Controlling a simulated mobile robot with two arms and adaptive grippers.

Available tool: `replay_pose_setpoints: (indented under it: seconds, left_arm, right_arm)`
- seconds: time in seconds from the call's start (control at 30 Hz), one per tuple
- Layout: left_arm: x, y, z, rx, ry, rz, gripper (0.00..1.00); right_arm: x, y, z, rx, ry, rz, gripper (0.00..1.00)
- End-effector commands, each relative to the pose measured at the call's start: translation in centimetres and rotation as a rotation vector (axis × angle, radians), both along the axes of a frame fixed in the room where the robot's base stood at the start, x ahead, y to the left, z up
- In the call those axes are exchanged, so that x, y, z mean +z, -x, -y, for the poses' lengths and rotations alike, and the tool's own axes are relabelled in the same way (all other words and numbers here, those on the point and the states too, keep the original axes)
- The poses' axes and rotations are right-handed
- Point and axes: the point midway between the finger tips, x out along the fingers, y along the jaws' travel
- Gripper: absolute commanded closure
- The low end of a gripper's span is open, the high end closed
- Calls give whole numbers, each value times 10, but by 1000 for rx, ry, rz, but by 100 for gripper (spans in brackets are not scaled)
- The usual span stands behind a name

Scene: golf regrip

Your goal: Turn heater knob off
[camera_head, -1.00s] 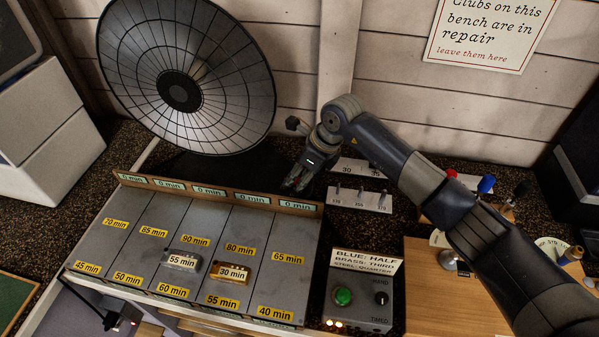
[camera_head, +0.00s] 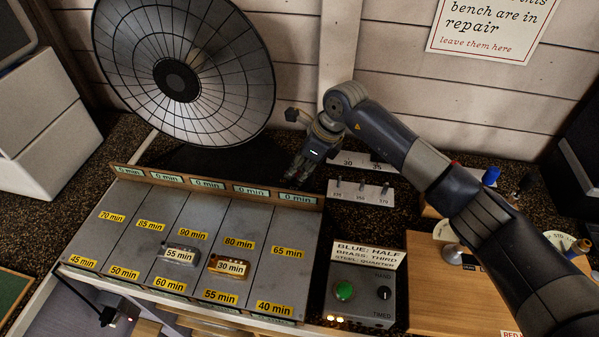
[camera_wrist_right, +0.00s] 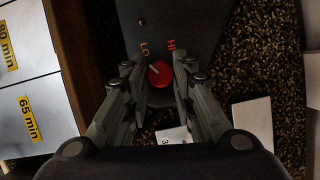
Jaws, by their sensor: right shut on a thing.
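The heater is a big round dish (camera_head: 185,60) on a dark base at the back left. In the right wrist view its red knob (camera_wrist_right: 160,74) sits on the dark base (camera_wrist_right: 175,22), with LO and HI marked above it. A pale pointer line on the knob points up and left, toward LO. My right gripper (camera_wrist_right: 161,80) is shut on the knob, one finger on each side. In the head view this gripper (camera_head: 297,178) reaches down at the right end of the base and hides the knob. My left gripper is not in view.
A tray with labelled lanes (camera_head: 130,225) stands in front of the heater, holding a silver block (camera_head: 178,254) and a brass block (camera_head: 229,267). Right of it is a control box (camera_head: 365,310) with a green button and black knob. White racks (camera_head: 350,197) stand close by.

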Motion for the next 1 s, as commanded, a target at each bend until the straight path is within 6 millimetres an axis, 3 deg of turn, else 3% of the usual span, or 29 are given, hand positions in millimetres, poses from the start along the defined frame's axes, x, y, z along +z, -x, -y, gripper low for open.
replay_pose_setpoints:
  seconds: [0.03, 0.5, 0.7, 1.0]
  left_arm:
    - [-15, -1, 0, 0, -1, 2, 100]
    - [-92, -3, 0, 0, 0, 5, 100]
    - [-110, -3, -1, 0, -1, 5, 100]
    - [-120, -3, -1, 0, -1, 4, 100]
  right_arm:
    - [-6, -2, 1, 29, 1, 5, 100]
    - [-5, -6, 0, 450, 0, 5, 100]
    - [-2, -7, 0, 630, 0, 3, 100]
    - [0, -8, -1, 839, 0, 3, 100]
